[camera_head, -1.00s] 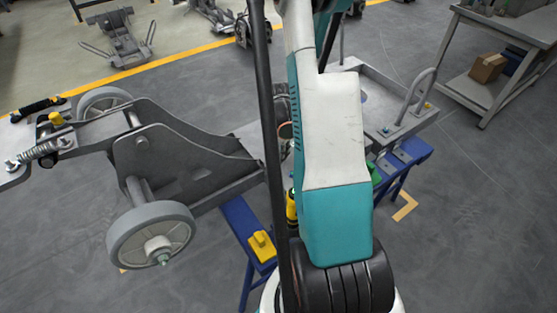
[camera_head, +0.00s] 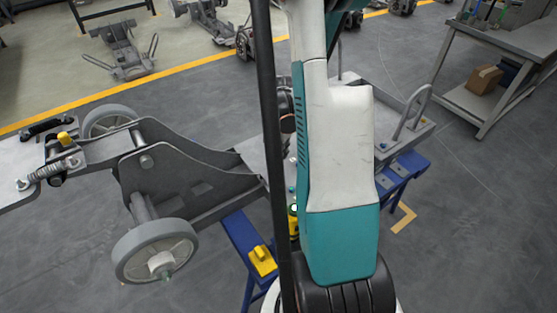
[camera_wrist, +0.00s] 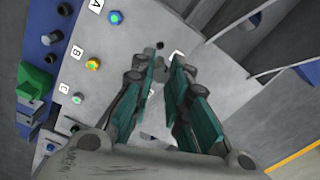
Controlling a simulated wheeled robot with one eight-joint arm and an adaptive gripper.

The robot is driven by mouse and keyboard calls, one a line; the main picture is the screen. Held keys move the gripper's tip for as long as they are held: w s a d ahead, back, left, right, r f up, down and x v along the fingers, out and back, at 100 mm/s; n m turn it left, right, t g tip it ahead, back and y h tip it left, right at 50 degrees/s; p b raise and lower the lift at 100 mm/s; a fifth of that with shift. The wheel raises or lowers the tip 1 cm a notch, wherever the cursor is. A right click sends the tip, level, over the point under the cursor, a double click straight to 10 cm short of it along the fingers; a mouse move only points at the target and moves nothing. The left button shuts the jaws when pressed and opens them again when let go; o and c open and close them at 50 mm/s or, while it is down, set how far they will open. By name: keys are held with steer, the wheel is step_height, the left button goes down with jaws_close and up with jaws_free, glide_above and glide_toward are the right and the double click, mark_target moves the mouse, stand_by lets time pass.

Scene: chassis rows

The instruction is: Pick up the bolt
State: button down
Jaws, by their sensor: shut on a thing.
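In the wrist view my gripper (camera_wrist: 166,58) points at a grey chassis plate (camera_wrist: 130,60), its two fingers close together. It is shut on a bolt that the fingers hide almost wholly. A dark round spot (camera_wrist: 160,45) shows on the plate by the fingertips. To the left stand a teal-topped bolt (camera_wrist: 115,17) by label A, a yellow bolt (camera_wrist: 93,65) by label B and a grey-blue bolt (camera_wrist: 77,97) by label C. In the head view my arm hides the gripper.
The grey chassis (camera_head: 190,175) with wheels rests on blue stands (camera_head: 242,238). A green block (camera_wrist: 38,82) lies left of the plate in the wrist view. A grey workbench (camera_head: 470,75) with a cardboard box (camera_head: 484,78) stands at the right. Open floor lies around them.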

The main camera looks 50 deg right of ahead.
step_height(320, 180, up, 11)
steer(key=p, duration=0.3)
step_height(320, 180, down, 13)
steer(key=m+b, duration=0.5)
steer(key=b, duration=0.3)
steer(key=shift+f+m, duration=0.1)
steer(key=shift+m, duration=0.3)
step_height(320, 180, down, 3)
steer(key=shift+r+b, duration=0.1)
steer(key=shift+b, duration=0.95)
steer(key=n, duration=0.3)
steer(key=n+p, duration=0.1)
steer(key=n, duration=0.2)
steer(key=shift+r+n, duration=0.1)
steer(key=shift+n, duration=0.3)
steer(key=n, duration=0.3)
steer(key=shift+n+b, duration=0.35)
steer(key=shift+n, duration=0.05)
steer(key=n, duration=0.4)
steer(key=shift+f, duration=1.75)
